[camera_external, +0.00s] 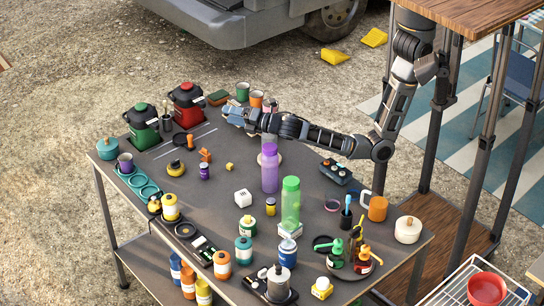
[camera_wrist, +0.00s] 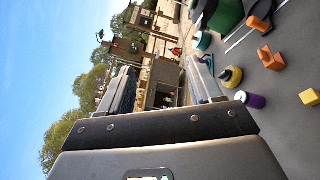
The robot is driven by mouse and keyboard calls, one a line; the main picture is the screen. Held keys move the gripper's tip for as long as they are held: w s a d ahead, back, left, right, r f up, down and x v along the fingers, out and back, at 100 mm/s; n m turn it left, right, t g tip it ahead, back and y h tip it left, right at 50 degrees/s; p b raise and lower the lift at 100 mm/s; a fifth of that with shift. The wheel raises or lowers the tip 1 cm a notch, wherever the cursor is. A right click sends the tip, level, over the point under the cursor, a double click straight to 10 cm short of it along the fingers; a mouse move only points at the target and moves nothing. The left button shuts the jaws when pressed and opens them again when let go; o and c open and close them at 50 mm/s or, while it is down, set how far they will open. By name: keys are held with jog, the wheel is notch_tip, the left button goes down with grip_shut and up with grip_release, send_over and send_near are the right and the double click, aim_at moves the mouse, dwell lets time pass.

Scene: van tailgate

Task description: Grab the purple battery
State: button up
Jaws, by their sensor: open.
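The purple battery (camera_external: 204,173) is a small upright cylinder with a light top on the dark table, left of the middle. In the wrist view the purple battery (camera_wrist: 256,101) lies to the right, outside the space between my fingers. My gripper (camera_external: 232,113) is above the far side of the table, beyond the battery and apart from it. In the wrist view my gripper (camera_wrist: 160,68) is open, with nothing between the fingers, which point towards the background.
A yellow cube (camera_external: 229,167), an orange piece (camera_external: 205,155) and a yellow-black round item (camera_external: 176,168) stand near the battery. A tall purple bottle (camera_external: 269,170) and green bottle (camera_external: 290,203) stand to its right. Green (camera_external: 142,124) and red (camera_external: 187,104) canisters stand behind.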

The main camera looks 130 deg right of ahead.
jog(key=w+d+g, duration=0.3)
jog(key=w+g, duration=0.1)
jog(key=n+g+y+b, duration=0.2)
jog(key=n+g, duration=0.1)
jog(key=g, duration=0.1)
send_over(206, 168)
jog(key=s+a, duration=0.1)
jog(key=a, duration=0.1)
notch_tip(206, 168, down, 11)
jog(key=a+f+n, duration=0.1)
jog(key=f, duration=0.1)
jog(key=w+a+f+n+g, duration=0.1)
jog(key=f, duration=0.1)
jog(key=a+f+n+b, duration=0.1)
jog(key=f, duration=0.1)
jog(key=shift+w+a+f+g, duration=0.2)
jog(key=shift+w+f+g, duration=0.1)
jog(key=shift+w+f, duration=0.1)
jog(key=shift+f, duration=0.25)
jog(key=shift+b+x, duration=0.85)
jog(key=b+x, duration=0.2)
jog(key=x, duration=0.1)
jog(key=b+x, duration=0.1)
jog(key=shift+s+d+f, duration=0.3)
jog(key=shift+s, duration=0.05)
jog(key=shift+d+b, duration=0.45)
jog(key=shift+d, duration=0.05)
